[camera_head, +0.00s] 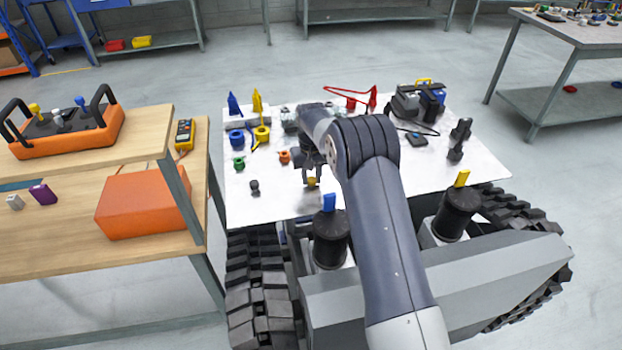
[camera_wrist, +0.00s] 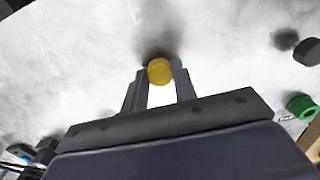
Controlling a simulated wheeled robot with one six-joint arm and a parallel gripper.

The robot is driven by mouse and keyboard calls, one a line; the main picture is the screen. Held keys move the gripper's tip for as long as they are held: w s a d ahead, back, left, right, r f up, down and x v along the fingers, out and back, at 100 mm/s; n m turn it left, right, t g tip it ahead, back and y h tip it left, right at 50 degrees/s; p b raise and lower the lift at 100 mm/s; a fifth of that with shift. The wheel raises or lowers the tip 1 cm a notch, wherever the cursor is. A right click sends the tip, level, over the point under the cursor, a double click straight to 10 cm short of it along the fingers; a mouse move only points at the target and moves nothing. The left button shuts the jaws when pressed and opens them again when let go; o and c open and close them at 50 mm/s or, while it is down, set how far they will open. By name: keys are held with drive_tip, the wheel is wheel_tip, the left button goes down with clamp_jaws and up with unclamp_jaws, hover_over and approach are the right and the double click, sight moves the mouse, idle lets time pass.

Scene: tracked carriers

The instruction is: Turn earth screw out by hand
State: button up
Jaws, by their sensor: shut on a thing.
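The earth screw appears to be the small yellow round piece (camera_wrist: 159,71) between my fingertips in the wrist view. It also shows as a small yellow spot in the head view (camera_head: 312,181), low over the white deck. My gripper (camera_wrist: 160,78) is shut on it, one finger on each side, pointing down at the white deck (camera_head: 360,180). A dark blurred shadow lies on the deck just beyond the yellow piece. I cannot tell whether the piece still sits in a hole or is clear of the surface. My arm hides part of the deck's middle.
A green ring (camera_head: 239,163), an orange piece (camera_head: 284,156) and a black knob (camera_head: 254,186) stand left of my gripper. Blue (camera_head: 234,105) and yellow (camera_head: 257,102) pointed pieces stand at the back left. Black devices (camera_head: 418,102) stand back right. A wooden bench (camera_head: 90,260) is at the left.

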drive_tip(key=n, duration=0.3)
drive_tip(key=shift+c, duration=0.4)
drive_tip(key=n, duration=0.4)
drive_tip(key=shift+n, duration=1.4)
drive_tip(key=shift+n, duration=0.8)
drive_tip(key=n, duration=0.8)
